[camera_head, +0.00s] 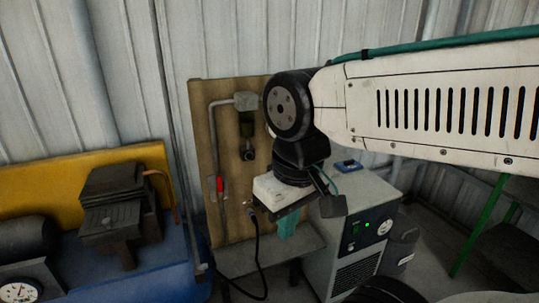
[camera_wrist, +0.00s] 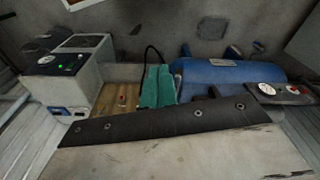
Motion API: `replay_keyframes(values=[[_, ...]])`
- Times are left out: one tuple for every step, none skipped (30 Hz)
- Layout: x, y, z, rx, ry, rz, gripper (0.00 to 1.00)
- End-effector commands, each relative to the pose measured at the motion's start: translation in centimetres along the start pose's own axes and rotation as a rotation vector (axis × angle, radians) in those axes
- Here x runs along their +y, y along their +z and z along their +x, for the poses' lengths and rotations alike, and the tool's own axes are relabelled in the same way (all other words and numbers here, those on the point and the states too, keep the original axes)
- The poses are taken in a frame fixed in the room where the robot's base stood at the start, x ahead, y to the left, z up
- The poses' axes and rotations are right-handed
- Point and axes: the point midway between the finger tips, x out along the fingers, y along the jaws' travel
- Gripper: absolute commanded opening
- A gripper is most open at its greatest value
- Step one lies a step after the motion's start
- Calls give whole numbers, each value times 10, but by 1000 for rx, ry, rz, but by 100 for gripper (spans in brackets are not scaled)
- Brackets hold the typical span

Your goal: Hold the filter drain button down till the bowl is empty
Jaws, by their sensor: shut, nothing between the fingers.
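The filter (camera_head: 246,102) is mounted high on a wooden board, with its grey head joined to a grey pipe. Its bowl (camera_head: 245,124) looks dark olive; I cannot tell the liquid level. A dark round part (camera_head: 247,153) sits just below the bowl; I cannot make out a drain button for certain. My gripper (camera_head: 287,228) hangs below and right of the filter, apart from it, with teal fingers pointing down. In the wrist view the teal fingers (camera_wrist: 156,88) are together and empty. The filter is not recognisable in the wrist view.
A red valve handle (camera_head: 219,186) and black hose (camera_head: 258,250) are on the board's lower part. A grey dryer cabinet (camera_head: 345,235) with a green light stands right. A blue compressor (camera_head: 110,270) with a yellow guard (camera_head: 40,180) stands left. A grey shelf (camera_head: 240,260) lies below.

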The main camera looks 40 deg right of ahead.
Motion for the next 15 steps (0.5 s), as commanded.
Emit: replay_keyframes(values=[[0, 0, 0, 0, 0, 0, 0], [0, 0, 0, 0, 0, 0, 0], [0, 0, 0, 0, 0, 0, 0], [0, 0, 0, 0, 0, 0, 0], [0, 0, 0, 0, 0, 0, 0], [0, 0, 0, 0, 0, 0, 0], [0, 0, 0, -2, 2, 0, 0], [1, 0, 1, -6, 6, -1, 0], [4, -1, 2, -18, 18, -2, 0], [7, -1, 4, -30, 33, -5, 0], [11, -2, 6, -48, 53, -8, 0], [16, -3, 9, -78, 89, -16, 0], [23, -4, 12, -105, 123, -22, 0], [31, -6, 15, -137, 164, -30, 0], [44, -8, 19, -186, 225, -44, 0]])
